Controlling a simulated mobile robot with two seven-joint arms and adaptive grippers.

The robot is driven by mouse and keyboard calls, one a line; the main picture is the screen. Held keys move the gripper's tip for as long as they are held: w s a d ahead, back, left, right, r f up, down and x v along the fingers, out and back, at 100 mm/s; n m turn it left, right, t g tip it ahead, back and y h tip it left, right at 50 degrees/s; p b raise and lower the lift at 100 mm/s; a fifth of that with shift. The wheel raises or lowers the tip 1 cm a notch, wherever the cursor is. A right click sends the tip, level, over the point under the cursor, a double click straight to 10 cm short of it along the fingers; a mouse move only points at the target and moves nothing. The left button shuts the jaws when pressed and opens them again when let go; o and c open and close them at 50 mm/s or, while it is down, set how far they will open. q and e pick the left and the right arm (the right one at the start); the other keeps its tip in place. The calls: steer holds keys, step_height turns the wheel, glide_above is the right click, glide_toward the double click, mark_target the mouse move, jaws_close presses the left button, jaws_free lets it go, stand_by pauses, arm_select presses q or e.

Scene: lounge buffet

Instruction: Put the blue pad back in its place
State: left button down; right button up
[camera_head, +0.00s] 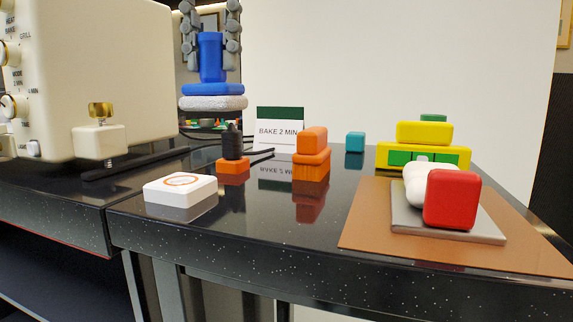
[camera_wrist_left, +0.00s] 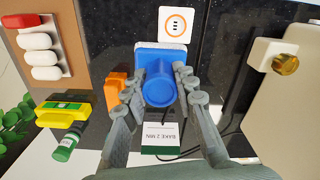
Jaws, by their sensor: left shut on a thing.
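The blue pad (camera_head: 211,90) has an upright blue handle and a pale speckled layer underneath. My left gripper (camera_head: 211,35) is shut on its handle, one finger on each side, and holds it upright. Which spot is the pad's place cannot be told. My right gripper is not in view.
A cream oven (camera_head: 100,70) stands left.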

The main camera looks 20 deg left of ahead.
arm_select(q)
steer(key=shift+s+d+f, duration=0.65)
steer(key=shift+d+f, duration=1)
steer(key=shift+f, duration=0.05)
steer(key=shift+s+d+f, duration=0.6)
steer(key=shift+d+f, duration=1.05)
steer(key=shift+f, duration=0.05)
steer(key=shift+s+d+f, duration=0.65)
steer(key=shift+d+f, duration=1)
steer(key=shift+f, duration=0.05)
steer(key=c, duration=1.2)
jaws_free()
steer(key=shift+f, duration=0.1)
step_height(320, 180, up, 12)
